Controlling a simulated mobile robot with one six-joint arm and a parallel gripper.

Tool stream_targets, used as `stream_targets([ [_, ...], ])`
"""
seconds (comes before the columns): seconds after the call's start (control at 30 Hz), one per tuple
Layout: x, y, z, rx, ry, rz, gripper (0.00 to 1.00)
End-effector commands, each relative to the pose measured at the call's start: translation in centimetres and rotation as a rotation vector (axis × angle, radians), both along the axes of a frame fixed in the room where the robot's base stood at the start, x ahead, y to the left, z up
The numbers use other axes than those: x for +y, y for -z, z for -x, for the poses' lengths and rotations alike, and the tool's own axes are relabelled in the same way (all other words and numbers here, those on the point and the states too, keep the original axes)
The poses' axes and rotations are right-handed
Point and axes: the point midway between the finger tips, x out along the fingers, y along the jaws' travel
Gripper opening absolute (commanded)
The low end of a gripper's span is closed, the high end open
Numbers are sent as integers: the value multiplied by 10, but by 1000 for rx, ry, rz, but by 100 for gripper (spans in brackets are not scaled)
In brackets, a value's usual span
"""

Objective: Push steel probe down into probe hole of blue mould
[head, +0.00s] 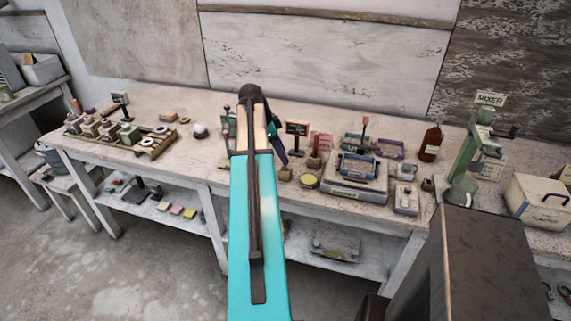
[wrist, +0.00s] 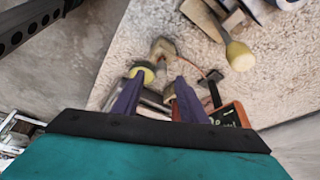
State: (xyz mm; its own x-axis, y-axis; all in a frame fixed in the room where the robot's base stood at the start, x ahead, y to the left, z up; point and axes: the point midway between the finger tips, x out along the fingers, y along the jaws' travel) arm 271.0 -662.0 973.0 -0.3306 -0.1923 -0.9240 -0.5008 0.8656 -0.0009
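The blue mould (head: 358,168) sits on a grey, box-like base (head: 345,191) on the bench, right of my arm. Its probe hole is too small to make out. I cannot pick out the steel probe with certainty in either view. My gripper (wrist: 161,77) shows two purple fingers spread apart in the wrist view, with nothing clearly held between them. In the head view a purple finger shows beside the end of my teal arm, left of the mould and apart from it. My arm hides much of the gripper.
A yellow-topped round tin (head: 308,181) and small blocks lie between gripper and mould. A small black sign (head: 297,129) stands behind. A brown bottle (head: 431,143), green mixer (head: 481,135) and plaster box (head: 540,200) stand right. A wooden rack (head: 150,146) lies left.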

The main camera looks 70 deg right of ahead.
Motion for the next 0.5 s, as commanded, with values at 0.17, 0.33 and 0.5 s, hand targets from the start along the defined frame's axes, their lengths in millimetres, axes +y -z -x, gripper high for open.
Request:
stream_targets([
  [0.17,0,0,0,0,0,0,39],
  [0.33,0,2,0,1,-1,-1,39],
  [0.5,-1,10,2,1,0,-2,39],
])
